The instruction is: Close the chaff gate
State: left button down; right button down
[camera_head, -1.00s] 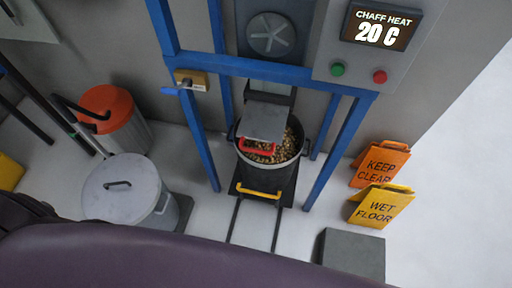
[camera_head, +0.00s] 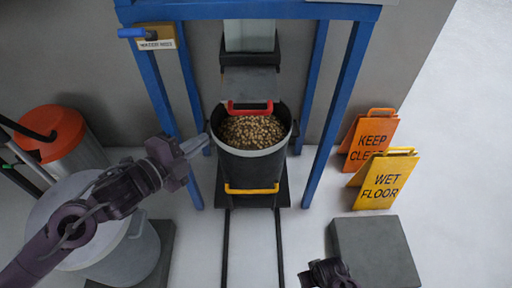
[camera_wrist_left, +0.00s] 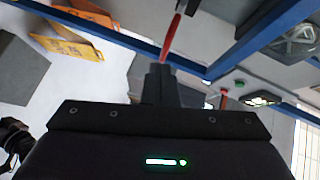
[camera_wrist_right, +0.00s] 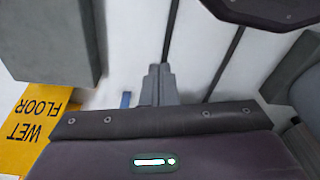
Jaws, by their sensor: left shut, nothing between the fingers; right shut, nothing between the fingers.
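A grey plate (camera_head: 249,84) with a red handle (camera_head: 250,107) juts from the chute in the head view, over the back rim of the bucket; I take it for the chaff gate. The dark bucket (camera_head: 252,168) below holds brown beans (camera_head: 251,131) and has a yellow handle. My left gripper (camera_head: 198,144) is shut and empty, left of the bucket rim and lower left of the red handle. In the left wrist view its fingers (camera_wrist_left: 160,82) are together, with a red bar (camera_wrist_left: 171,37) beyond them. My right gripper (camera_head: 325,272), at the lower right, is shut and empty over the floor (camera_wrist_right: 135,60).
A blue frame (camera_head: 337,110) stands around the bucket, with a blue-handled lever box (camera_head: 154,37) at its upper left. A lidded grey bin (camera_head: 135,250) and orange-topped bin (camera_head: 50,132) stand left. Orange (camera_head: 369,140) and yellow (camera_head: 386,182) signs and a grey block (camera_head: 375,250) stand right.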

pick_arm(q)
jog(key=s+d+r+m+h, duration=0.1)
jog(key=s+d+r+m, duration=0.1)
jog(key=s+d, duration=0.15)
send_near(255, 113)
jog(key=d, duration=0.4)
jog(key=w, duration=0.3)
jog(key=shift+w+f+g, duration=0.25)
jog(key=shift+f+g, duration=0.1)
jog(key=shift+g, duration=0.05)
jog(key=shift+w+f, duration=0.1)
jog(key=shift+w, duration=0.35)
pick_arm(e)
jog(key=shift+s+a+f, duration=0.1)
jog(key=shift+a+f, duration=0.1)
jog(key=shift+f, duration=0.4)
pick_arm(q)
jog(key=shift+a+h, duration=0.1)
jog(key=shift+h, duration=0.2)
